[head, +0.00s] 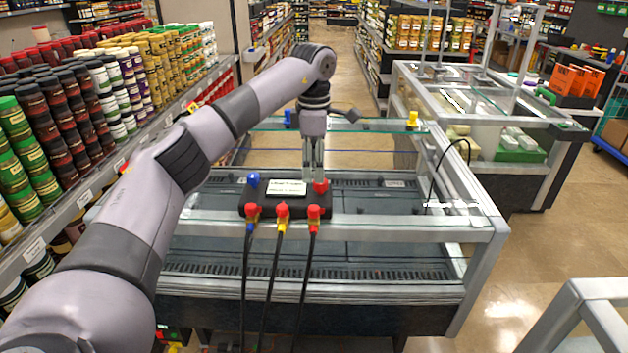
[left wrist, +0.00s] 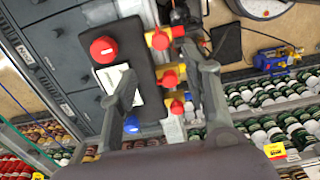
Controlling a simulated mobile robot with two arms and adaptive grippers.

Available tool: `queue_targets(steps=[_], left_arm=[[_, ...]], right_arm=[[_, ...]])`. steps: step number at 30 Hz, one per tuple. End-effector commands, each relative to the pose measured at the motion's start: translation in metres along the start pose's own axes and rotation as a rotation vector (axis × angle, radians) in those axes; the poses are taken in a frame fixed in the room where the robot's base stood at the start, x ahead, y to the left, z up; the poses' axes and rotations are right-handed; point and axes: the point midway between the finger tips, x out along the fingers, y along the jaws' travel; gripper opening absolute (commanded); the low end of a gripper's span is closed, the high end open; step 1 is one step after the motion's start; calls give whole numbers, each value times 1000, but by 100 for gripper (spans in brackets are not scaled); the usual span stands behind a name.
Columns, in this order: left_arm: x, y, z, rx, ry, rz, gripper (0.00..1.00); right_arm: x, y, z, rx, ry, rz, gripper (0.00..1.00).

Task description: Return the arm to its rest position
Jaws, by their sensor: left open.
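The vacuum pump is a dark box (head: 270,207) with a white label (head: 286,187). It sits on the glass-topped case. On its top are a blue knob (head: 253,180) and a red knob (head: 320,186). Several red-handled yellow valves (head: 282,213) line its front, with black hoses hanging down. My left gripper (head: 314,178) points down over the red knob's end, its fingers apart. In the left wrist view the open fingers (left wrist: 160,68) span the box (left wrist: 135,65); the red knob (left wrist: 103,49) lies outside them. I see nothing held. My right gripper is not in view.
A blue piece (head: 288,118) and a yellow piece (head: 412,119) stand on the case's far rail. A shelf of jars (head: 85,110) runs along the left, close to my left arm. Another glass case (head: 500,120) stands at right. The floor (head: 540,240) between is clear.

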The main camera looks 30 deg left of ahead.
Motion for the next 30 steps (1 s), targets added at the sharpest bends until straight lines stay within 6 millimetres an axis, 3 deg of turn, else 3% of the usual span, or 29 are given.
queue_targets(steps=[20, 23, 25, 30], left_arm=[[-2, -1, 4, 7, -9, -1, 44], [11, -6, 27, 36, -64, -3, 44], [29, -15, 58, 68, -143, -11, 44], [71, -67, 165, 129, -465, -83, 44]], right_arm=[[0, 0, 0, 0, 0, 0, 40], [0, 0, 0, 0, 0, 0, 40], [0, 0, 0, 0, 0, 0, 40], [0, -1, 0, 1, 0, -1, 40]])
